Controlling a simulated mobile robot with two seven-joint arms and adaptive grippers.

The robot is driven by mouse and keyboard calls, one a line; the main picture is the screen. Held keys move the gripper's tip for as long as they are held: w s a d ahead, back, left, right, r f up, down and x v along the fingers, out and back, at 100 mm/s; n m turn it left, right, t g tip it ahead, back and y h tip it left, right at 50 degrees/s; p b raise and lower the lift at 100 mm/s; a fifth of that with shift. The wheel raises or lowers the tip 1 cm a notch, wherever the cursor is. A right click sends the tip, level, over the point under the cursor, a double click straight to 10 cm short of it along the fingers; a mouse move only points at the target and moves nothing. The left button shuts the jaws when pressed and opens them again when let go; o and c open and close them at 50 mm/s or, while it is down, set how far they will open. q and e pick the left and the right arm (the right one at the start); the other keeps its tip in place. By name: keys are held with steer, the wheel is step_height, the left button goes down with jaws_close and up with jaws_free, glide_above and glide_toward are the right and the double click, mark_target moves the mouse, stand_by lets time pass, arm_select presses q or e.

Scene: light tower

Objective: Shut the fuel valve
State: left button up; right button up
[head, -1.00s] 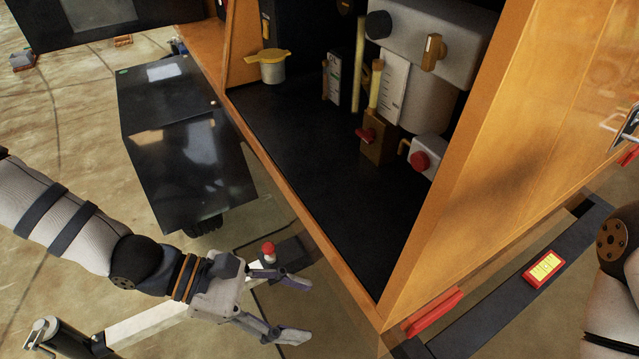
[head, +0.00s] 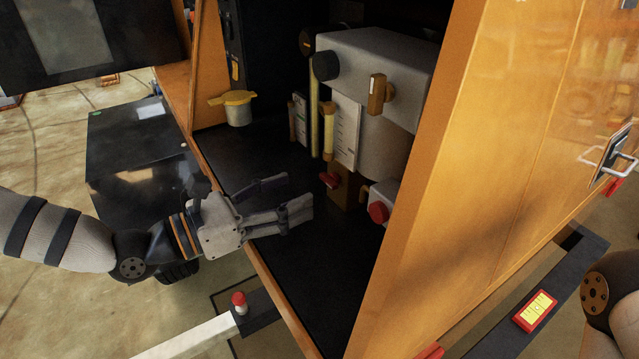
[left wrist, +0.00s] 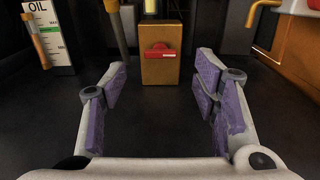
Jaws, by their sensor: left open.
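The fuel valve looks to be the small red lever (head: 330,180) on a brass block (head: 341,192) inside the orange cabinet. In the left wrist view the red lever (left wrist: 160,53) lies crosswise on the front of the brass block (left wrist: 161,72), straight ahead and between the fingers. My left gripper (head: 297,195) is open and empty, inside the cabinet opening above the black floor, short of the block and apart from it. The left wrist view shows both fingers (left wrist: 161,88) spread with bare floor between them. My right gripper is out of view.
A red knob (head: 378,212) on a white box sits right of the block. An oil gauge plate (head: 345,130) and yellow tubes stand behind. A yellow-capped filler (head: 237,107) is at the left. The orange door (head: 480,150) bounds the right side.

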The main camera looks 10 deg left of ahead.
mark_target(325, 180)
arm_select(q)
steer(key=x, duration=0.6)
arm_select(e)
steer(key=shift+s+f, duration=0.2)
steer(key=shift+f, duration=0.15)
arm_select(q)
steer(key=c, duration=1.2)
steer(key=shift+o, duration=0.2)
